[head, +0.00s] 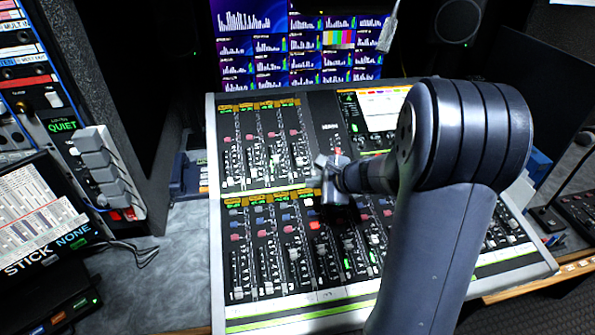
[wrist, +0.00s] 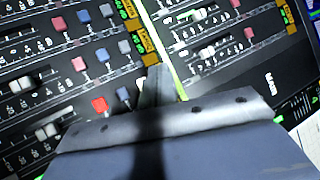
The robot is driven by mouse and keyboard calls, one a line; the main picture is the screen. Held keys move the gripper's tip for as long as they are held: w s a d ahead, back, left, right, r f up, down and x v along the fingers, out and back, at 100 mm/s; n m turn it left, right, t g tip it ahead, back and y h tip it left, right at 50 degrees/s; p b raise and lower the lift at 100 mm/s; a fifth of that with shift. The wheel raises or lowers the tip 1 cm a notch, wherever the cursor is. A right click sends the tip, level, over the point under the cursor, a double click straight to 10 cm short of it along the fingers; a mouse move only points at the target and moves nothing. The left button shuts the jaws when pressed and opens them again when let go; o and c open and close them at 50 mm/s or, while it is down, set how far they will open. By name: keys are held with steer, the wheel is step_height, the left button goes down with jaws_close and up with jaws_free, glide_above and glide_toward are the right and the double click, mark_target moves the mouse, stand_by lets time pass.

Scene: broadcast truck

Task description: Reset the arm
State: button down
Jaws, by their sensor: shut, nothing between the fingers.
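My arm rises from the bottom right of the head view and reaches left over a large mixing console (head: 300,312). My gripper (head: 328,180) is above the middle of the console, near the band between its upper and lower fader rows. It is shut and holds nothing. I cannot tell the exact gap between the fingertips and the console.
A wall of monitors (head: 290,45) stands behind the console. A rack with a grey switch block (head: 105,170) and a labelled panel (head: 40,215) are at the left. A grey worktop (head: 175,270) is clear beside the console. A dark desk unit (head: 578,210) is at the far right.

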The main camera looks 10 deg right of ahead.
steer(key=shift+w+f+b, duration=0.15)
steer(key=shift+f+b, duration=0.65)
steer(key=shift+f, duration=0.4)
steer(key=shift+r+p, duration=0.45)
steer(key=shift+p, duration=0.4)
steer(key=shift+r+p, duration=0.15)
steer(key=shift+p, duration=0.7)
steer(key=shift+s+r+p, duration=0.2)
steer(key=shift+r+p, duration=0.6)
steer(key=shift+r, duration=0.5)
steer(key=shift+s+r+p, duration=0.2)
steer(key=shift+r+p, duration=0.6)
steer(key=shift+r, duration=0.45)
